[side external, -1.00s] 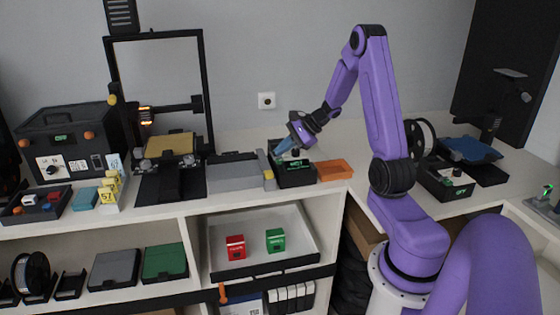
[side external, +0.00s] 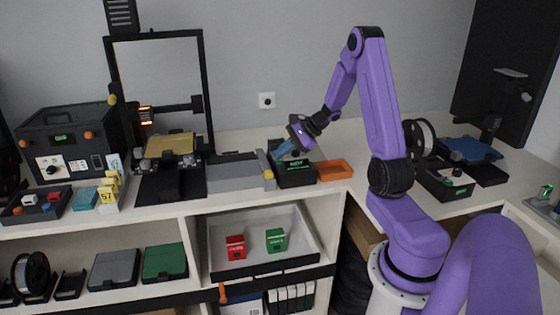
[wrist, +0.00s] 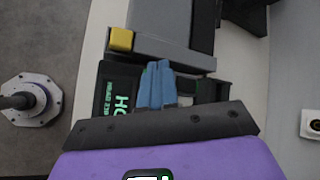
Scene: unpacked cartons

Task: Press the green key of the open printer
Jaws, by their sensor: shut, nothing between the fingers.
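The open printer (side external: 203,75) stands at the left of the bench, a black frame with a tan bed (side external: 170,145). I cannot make out a green key on it. My gripper (side external: 280,154), with blue fingers, is well to its right. It is shut and empty, pointing down at a black box with green lettering (side external: 297,178). In the wrist view the shut fingers (wrist: 158,70) lie over this box (wrist: 112,98), beside its lettering. I cannot tell whether they touch it, and they hide part of its top.
A grey unit (side external: 235,172) with a yellow knob (wrist: 121,40) adjoins the black box on the left. An orange tray (side external: 335,169) lies to its right. A closed black printer (side external: 68,137) stands far left; a printer with a blue bed (side external: 470,150) stands right.

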